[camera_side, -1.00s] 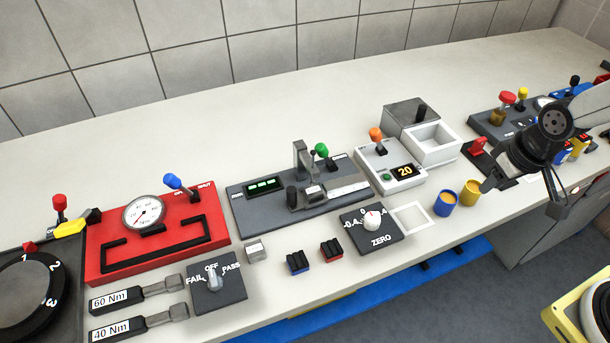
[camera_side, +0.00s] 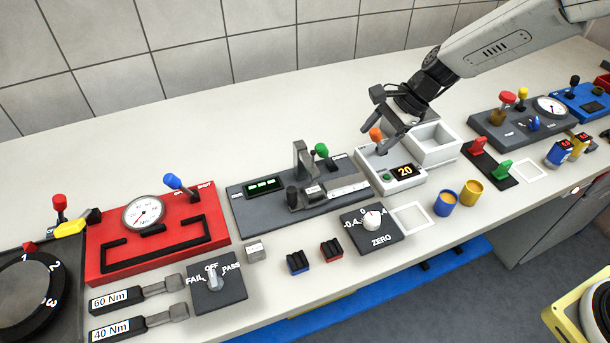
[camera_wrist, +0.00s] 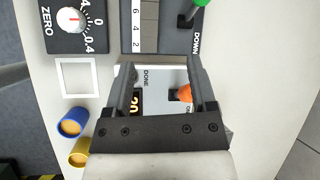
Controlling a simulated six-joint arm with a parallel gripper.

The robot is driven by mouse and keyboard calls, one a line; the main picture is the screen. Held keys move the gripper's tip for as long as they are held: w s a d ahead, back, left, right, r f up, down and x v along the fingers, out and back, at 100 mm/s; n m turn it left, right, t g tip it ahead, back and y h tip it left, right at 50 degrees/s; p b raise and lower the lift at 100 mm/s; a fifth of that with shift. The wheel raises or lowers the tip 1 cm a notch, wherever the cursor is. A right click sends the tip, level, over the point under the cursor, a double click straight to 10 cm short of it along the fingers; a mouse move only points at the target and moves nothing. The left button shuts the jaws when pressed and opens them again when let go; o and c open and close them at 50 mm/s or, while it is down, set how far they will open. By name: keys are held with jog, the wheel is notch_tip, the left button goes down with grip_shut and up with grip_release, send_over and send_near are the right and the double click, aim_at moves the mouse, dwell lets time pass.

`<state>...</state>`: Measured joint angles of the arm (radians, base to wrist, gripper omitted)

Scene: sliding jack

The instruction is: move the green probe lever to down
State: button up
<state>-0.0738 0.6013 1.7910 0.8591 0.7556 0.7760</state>
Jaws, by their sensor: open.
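The green probe lever (camera_side: 321,150) has a round green knob on a short dark stem. It stands at the back right of a dark grey gauge base (camera_side: 240,209). In the wrist view its green knob (camera_wrist: 199,3) is cut by the top edge, with the word DOWN printed on the plate beside its slot. My gripper (camera_side: 375,126) is open and empty, to the right of the green lever and above the white box with the orange lever. In the wrist view my gripper (camera_wrist: 161,66) frames part of that box and is apart from the green lever.
The orange lever (camera_side: 375,135) on the white box (camera_side: 397,187) is close under my fingers. An upright grey post (camera_side: 300,160) stands just left of the green knob. The bench behind the gauge base is clear.

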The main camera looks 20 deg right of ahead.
aim_at(321, 145)
jog(key=w+a+m+y, duration=0.2)
jog(key=w+a+m, duration=0.1)
jog(key=w+a, duration=0.1)
jog(key=shift+w+m, duration=0.4)
jog(key=shift+w, duration=0.15)
jog(key=shift+a+f, duration=0.1)
jog(key=shift+a, duration=0.1)
jog(key=shift+x, duration=3.75)
jog(key=shift+w+a, duration=0.1)
grip_shut()
